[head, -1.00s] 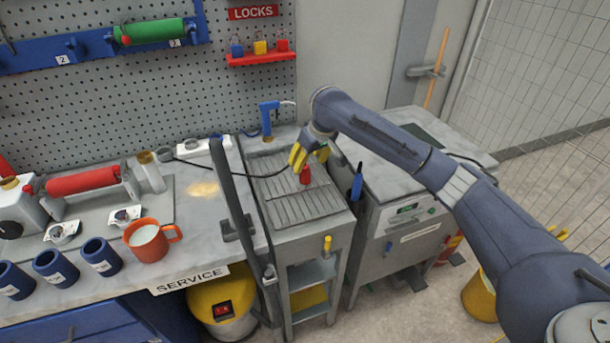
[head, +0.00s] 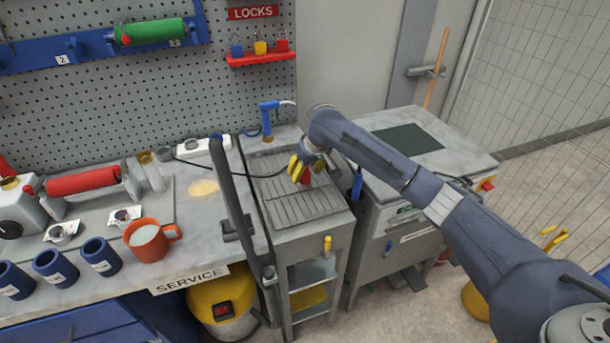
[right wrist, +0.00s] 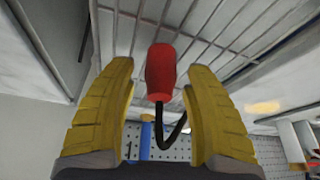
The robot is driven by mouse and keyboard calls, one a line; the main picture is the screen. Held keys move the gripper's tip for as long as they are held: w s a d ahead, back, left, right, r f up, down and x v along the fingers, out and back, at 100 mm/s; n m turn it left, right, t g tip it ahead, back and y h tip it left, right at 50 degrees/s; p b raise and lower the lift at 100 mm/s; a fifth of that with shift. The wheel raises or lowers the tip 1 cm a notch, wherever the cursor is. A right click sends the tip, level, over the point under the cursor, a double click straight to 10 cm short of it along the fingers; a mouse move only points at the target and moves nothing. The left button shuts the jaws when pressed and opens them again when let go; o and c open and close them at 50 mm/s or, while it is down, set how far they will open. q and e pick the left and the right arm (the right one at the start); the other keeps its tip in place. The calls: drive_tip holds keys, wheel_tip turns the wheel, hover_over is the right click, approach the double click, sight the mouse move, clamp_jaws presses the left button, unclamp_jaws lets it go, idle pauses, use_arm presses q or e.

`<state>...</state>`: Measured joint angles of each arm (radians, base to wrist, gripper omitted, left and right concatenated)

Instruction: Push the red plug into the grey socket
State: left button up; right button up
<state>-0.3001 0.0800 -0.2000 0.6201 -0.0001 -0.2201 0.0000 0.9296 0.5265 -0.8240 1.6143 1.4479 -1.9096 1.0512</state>
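The red plug (head: 307,178) stands on the ribbed grey drainer top, partly hidden by my right gripper in the head view. A black cable runs from it to the left. My right gripper (head: 301,171) has yellow fingers and is at the plug. In the right wrist view the gripper (right wrist: 160,80) is open, with the red plug (right wrist: 160,72) between its fingers and a visible gap on both sides. The cable leaves the plug's near end. I cannot clearly make out the grey socket. My left gripper is not in view.
A pale strip (head: 203,147) lies at the back of the bench. A dark upright bar (head: 230,190) stands at the drainer's left. A blue tap (head: 267,116) is behind it. An orange mug (head: 150,240) and blue cups stand left. A grey cabinet (head: 415,170) stands right.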

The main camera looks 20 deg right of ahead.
clamp_jaws()
idle(0.3)
